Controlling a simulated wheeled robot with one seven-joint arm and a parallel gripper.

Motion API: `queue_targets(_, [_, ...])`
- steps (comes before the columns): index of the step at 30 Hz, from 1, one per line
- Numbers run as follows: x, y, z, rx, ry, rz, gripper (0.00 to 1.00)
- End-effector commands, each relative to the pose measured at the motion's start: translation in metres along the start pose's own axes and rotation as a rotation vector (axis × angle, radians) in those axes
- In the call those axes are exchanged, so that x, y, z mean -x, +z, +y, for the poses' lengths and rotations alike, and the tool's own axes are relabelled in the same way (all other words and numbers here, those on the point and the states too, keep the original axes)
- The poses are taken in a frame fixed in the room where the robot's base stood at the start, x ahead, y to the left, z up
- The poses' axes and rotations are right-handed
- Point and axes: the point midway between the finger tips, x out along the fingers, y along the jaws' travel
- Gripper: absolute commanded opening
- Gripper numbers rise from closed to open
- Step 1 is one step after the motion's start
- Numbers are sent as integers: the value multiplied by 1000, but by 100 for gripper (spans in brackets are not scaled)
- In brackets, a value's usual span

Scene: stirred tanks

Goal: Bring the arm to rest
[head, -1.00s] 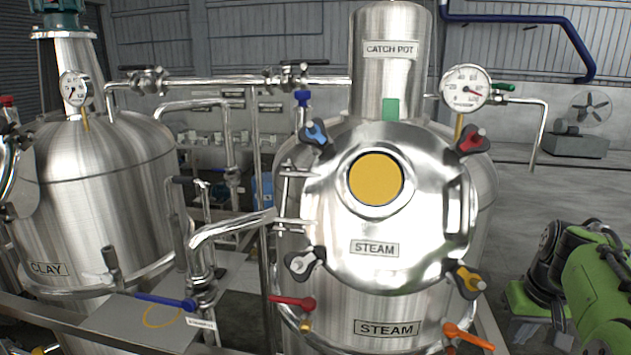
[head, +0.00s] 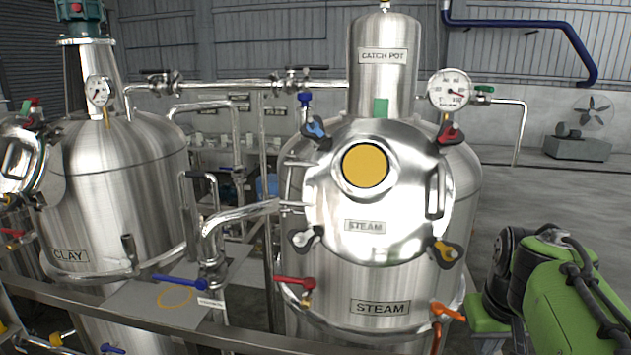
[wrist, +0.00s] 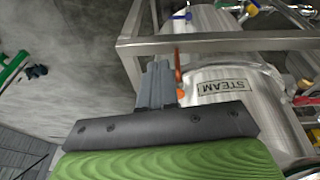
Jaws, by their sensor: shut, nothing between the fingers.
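Behind the fingers are a metal frame bar (wrist: 215,43) and the STEAM tank (wrist: 240,100). I cannot tell how far the fingertips are from the bar.
The tank's round door (head: 400,190) has several coloured clamp knobs and looks closed. An orange-handled valve (head: 449,312) and a red-handled valve (head: 295,281) stick out low on the tank. The CLAY tank (head: 120,190) stands left. Open floor (head: 550,205) lies to the right.

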Motion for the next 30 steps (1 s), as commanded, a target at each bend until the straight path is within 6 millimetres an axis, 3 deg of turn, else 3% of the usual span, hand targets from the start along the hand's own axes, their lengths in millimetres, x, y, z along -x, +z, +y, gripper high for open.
queue_targets(5, [23, 37, -49, 59, 10, 61, 0])
queue_targets(9, [36, 90, -89, 105, -15, 137, 0])
queue_targets(12, [36, 136, -110, 138, -69, 200, 0])
queue_targets(15, [30, 166, -120, 156, -121, 237, 0])
queue_targets(19, [25, 180, -124, 163, -149, 250, 0])
queue_targets(30, [25, 180, -124, 162, -147, 249, 0])
